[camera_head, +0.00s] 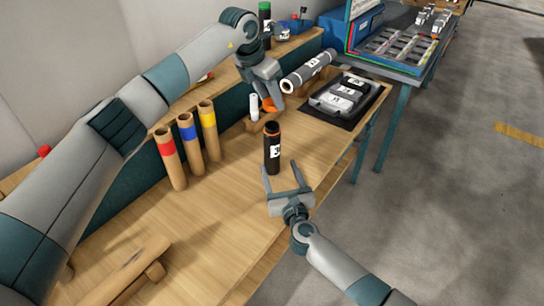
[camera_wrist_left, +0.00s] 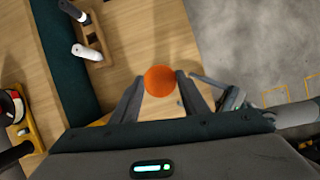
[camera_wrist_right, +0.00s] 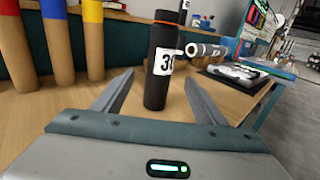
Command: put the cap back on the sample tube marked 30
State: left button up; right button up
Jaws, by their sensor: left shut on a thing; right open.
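The sample tube (camera_head: 272,150) stands upright on the wooden table. It is black with an orange ring near its top and a white label; the right wrist view shows the tube (camera_wrist_right: 159,75) with its label partly turned away, reading about 30. My left gripper (camera_head: 267,92) is shut on the orange cap (camera_head: 268,105), held in the air behind the tube in the head view. The round cap (camera_wrist_left: 160,81) sits between the fingertips in the left wrist view. My right gripper (camera_head: 283,172) is open and empty, its fingers pointing at the tube's lower part.
Three cardboard tubes with red, blue and yellow bands (camera_head: 191,138) stand left of the sample tube. A white cylinder (camera_head: 254,107) is in a wooden holder behind. A large grey roll (camera_head: 308,71) and a grey tray (camera_head: 340,96) on a black mat lie at the back right.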

aim_at(274, 155)
jog(key=x, duration=0.9)
jog(key=shift+w, duration=0.3)
jog(key=c, duration=1.6)
pick_arm(q)
jog(key=shift+f, duration=2.45)
jog(key=shift+f, duration=0.15)
jog(key=shift+f, duration=0.8)
jog(key=shift+f, duration=0.55)
pick_arm(e)
grip_shut()
